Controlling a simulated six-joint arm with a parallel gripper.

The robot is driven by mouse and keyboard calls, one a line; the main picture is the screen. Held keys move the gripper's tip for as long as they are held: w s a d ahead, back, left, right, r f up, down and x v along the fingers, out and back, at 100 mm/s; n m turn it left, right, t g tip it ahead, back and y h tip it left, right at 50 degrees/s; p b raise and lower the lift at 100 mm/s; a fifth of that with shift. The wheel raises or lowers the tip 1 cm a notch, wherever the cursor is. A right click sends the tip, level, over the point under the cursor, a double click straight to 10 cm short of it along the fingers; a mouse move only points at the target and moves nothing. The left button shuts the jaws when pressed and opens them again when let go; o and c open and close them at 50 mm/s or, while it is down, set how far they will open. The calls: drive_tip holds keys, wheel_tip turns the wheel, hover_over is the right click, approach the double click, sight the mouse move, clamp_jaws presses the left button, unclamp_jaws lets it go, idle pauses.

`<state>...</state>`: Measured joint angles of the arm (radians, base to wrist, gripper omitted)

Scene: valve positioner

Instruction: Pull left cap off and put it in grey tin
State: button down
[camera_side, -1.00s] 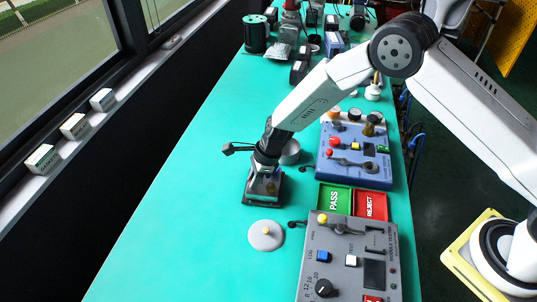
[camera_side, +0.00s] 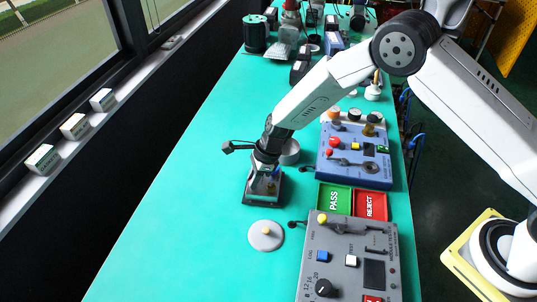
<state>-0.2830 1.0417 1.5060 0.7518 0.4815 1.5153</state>
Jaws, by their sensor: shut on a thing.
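My gripper (camera_side: 266,184) points down over a dark-based device (camera_side: 250,201) on the green bench. It is shut at the top of that device. What it grips is hidden by the fingers, and I cannot make out a left cap. A grey round tin (camera_side: 290,153) stands just behind and to the right of my gripper, partly hidden by it.
A blue control box (camera_side: 352,160), green PASS tray (camera_side: 333,200), red REJECT tray (camera_side: 370,205) and grey control box (camera_side: 345,260) stand to the right. The bench's left side is clear.

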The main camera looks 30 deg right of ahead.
drive_tip(key=shift+r, duration=0.9)
idle(1.0)
drive_tip(key=shift+r, duration=1.85)
drive_tip(key=shift+w+d+m, duration=0.3)
drive_tip(key=shift+d, duration=0.15)
drive_tip(key=w+d+r+m+t+h, duration=0.1)
drive_tip(key=w+d+m, duration=0.3)
drive_tip(key=d, duration=0.4)
drive_tip(key=w+d+r+m+t+h, duration=0.1)
drive_tip(key=w+d+m, duration=0.2)
drive_tip(key=d, duration=0.5)
drive_tip(key=shift+w+r+m+t, duration=0.3)
drive_tip(key=shift+w+m+t, duration=0.1)
drive_tip(key=shift+m, duration=0.5)
drive_tip(key=shift+f, duration=0.15)
approach(287, 144)
drive_tip(key=shift+w+a+f, duration=0.1)
drive_tip(key=shift+a+f, duration=2.2)
drive_tip(key=shift+f, duration=0.25)
